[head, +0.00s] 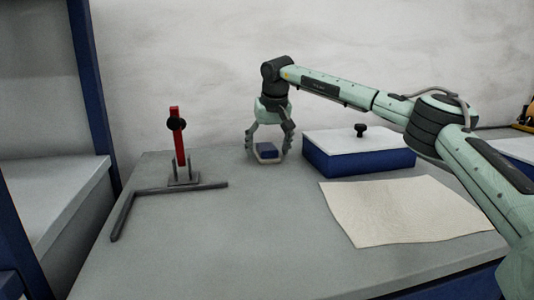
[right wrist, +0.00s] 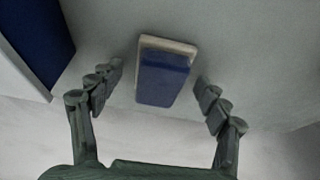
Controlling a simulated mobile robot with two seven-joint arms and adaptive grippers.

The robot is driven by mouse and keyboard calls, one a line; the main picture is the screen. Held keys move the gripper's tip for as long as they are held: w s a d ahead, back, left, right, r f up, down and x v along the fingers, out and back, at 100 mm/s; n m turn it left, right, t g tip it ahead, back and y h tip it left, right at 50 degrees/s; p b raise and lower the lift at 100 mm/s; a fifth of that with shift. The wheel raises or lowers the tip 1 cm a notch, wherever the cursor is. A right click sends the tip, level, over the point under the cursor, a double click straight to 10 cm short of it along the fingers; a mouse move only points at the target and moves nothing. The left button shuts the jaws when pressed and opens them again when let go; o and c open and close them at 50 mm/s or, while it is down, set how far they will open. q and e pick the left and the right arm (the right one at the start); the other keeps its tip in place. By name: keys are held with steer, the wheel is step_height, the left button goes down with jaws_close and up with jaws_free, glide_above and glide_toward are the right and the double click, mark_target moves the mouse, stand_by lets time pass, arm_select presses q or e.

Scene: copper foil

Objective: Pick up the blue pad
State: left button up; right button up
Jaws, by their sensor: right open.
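The blue pad (head: 268,154) lies on the grey table, near its back edge, left of a blue box with a white lid. It has a pale border along some edges. My right gripper (head: 268,152) comes down over it from above, with one finger on each side. In the right wrist view the pad (right wrist: 163,76) sits between the open fingers of the gripper (right wrist: 157,82), with a gap on both sides. My left gripper is not in view.
The blue box with a white lid (head: 358,158) and black knob stands close to the right of the gripper. A pale sheet (head: 405,210) lies at the front right. A red upright lever (head: 180,145) and a dark L-shaped bar (head: 150,192) are at the left. The table's front middle is clear.

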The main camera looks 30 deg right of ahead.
mark_target(263, 145)
steer(key=shift+c, duration=0.4)
steer(key=c, duration=1.2)
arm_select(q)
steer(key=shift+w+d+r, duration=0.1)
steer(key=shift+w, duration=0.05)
arm_select(e)
steer(key=shift+r, duration=0.55)
steer(key=r, duration=0.3)
steer(key=shift+w+a+r, duration=0.15)
steer(key=shift+a+r, duration=0.1)
steer(key=shift+a, duration=0.15)
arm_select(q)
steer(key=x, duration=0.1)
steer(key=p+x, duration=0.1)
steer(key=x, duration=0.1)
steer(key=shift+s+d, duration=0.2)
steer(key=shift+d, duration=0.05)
arm_select(e)
steer(key=w+a+r, duration=0.2)
steer(key=a+r, duration=0.4)
steer(key=a, duration=0.4)
steer(key=shift+w+a+r, duration=0.2)
steer(key=shift+w+a, duration=0.05)
steer(key=shift+w, duration=0.05)
